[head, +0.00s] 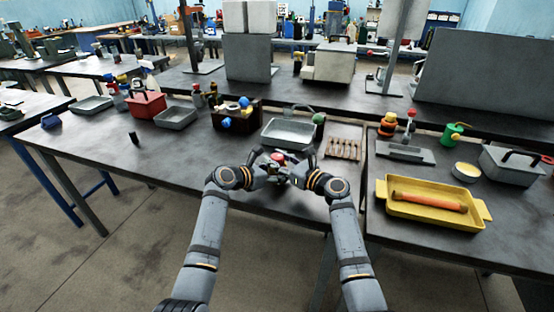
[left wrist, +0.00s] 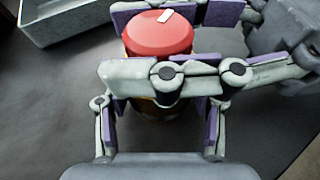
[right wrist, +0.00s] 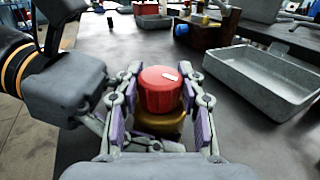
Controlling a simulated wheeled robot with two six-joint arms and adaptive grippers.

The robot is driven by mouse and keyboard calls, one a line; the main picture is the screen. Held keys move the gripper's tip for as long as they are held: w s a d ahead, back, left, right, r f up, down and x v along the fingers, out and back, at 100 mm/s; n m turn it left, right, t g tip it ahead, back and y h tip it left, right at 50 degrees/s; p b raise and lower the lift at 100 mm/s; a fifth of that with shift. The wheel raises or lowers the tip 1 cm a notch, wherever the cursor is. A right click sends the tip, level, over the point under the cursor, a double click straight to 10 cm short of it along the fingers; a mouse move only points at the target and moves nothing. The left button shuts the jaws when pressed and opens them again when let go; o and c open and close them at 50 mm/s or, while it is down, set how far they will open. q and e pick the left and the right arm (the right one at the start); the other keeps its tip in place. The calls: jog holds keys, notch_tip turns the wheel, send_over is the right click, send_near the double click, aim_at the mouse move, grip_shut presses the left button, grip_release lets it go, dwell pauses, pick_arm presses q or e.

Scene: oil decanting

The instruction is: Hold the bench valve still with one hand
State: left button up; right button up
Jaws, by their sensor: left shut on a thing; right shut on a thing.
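The bench valve, a red ribbed cap with a small white mark over a brass-yellow body, stands upright at the table's front edge. Its red cap shows in the head view (head: 278,157), the left wrist view (left wrist: 158,35) and the right wrist view (right wrist: 161,88). My right gripper (head: 298,168) is shut around the cap, one finger on each side. My left gripper (head: 264,170) comes in from the left, lower down, shut around the valve's yellow body (right wrist: 160,122). The left fingertips are partly hidden behind the right gripper's fingers.
A grey metal tray (head: 290,131) stands just behind the valve. A wooden rack with brown-handled pieces (head: 345,149) lies to the right. A yellow tray (head: 436,212) holds an orange-red cylinder (head: 428,201). A small dark object (head: 135,138) stands at left, with bare table around it.

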jog(key=shift+m+t+h, duration=0.8)
jog(key=shift+t+h, duration=0.1)
jog(key=o, duration=1.2)
jog(key=v, duration=1.2)
